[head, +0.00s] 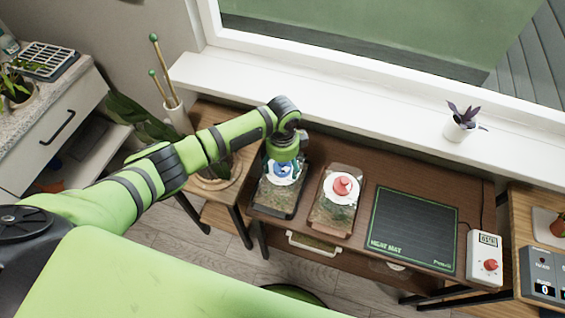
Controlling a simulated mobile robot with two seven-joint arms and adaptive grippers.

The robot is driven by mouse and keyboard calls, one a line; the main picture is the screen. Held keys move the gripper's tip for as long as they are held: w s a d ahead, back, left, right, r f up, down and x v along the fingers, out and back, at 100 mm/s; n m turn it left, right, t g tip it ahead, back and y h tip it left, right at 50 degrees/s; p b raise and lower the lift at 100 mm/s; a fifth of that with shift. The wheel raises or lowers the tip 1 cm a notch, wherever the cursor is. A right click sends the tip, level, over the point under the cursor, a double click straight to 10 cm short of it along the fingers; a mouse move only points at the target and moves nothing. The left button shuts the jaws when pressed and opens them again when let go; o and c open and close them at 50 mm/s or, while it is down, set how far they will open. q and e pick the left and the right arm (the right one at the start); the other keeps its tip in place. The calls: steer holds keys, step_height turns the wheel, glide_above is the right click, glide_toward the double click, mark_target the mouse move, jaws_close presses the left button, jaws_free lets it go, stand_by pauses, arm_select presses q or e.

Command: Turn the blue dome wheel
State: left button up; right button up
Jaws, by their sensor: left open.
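The blue dome wheel (283,171) sits on the white top of the left propagator dome (277,196), which stands on the brown bench. My left gripper (285,161) points down right over the blue wheel and is open. Its fingers and wrist cover part of the wheel. I cannot tell whether the fingers touch it. My right gripper is not in view.
A second dome (334,212) with a red wheel (342,186) stands close on the right. Further right are a black heat mat (413,228) and a white controller (485,259). The windowsill (370,110) runs behind, with a potted purple plant (461,124).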

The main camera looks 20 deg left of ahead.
arm_select(q)
step_height(320, 180, up, 12)
stand_by(0.5)
stand_by(0.4)
